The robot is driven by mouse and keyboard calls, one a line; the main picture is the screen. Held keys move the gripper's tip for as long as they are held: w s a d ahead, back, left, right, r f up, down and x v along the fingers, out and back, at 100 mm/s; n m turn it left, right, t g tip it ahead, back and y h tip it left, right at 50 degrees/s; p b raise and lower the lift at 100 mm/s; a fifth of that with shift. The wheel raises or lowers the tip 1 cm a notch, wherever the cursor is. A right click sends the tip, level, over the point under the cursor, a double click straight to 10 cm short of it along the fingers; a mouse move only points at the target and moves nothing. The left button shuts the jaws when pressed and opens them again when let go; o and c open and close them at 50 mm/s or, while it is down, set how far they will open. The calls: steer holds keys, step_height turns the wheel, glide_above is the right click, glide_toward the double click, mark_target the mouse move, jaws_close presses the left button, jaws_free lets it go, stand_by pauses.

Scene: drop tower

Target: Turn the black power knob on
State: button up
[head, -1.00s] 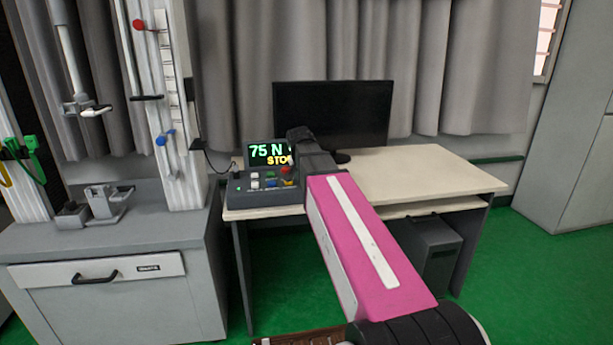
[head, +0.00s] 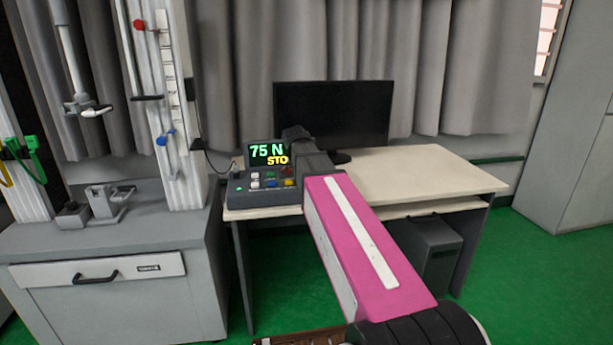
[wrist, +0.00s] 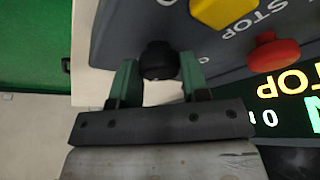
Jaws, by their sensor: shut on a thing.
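The black power knob (wrist: 158,60) sits at the edge of the dark control box in the wrist view. The green fingers of my gripper (wrist: 159,72) stand on both sides of it and are shut on it. In the head view the grey control box (head: 240,190) stands on the left end of the desk. Its display (head: 267,152) reads 75 N with part of the word STOP below. The knob and my fingertips are hidden behind my wrist in the head view. The knob's pointer marking cannot be made out.
A yellow button (wrist: 222,10) and a red button (wrist: 274,53) are on the box near my gripper. A black monitor (head: 335,110) stands behind on the cream desk (head: 420,178). The drop tower (head: 165,100) is at the left. The desk's right side is clear.

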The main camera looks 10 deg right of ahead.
steer(key=o, duration=0.9)
steer(key=v, duration=1)
steer(key=shift+r, duration=0.35)
steer(key=shift+s, duration=0.15)
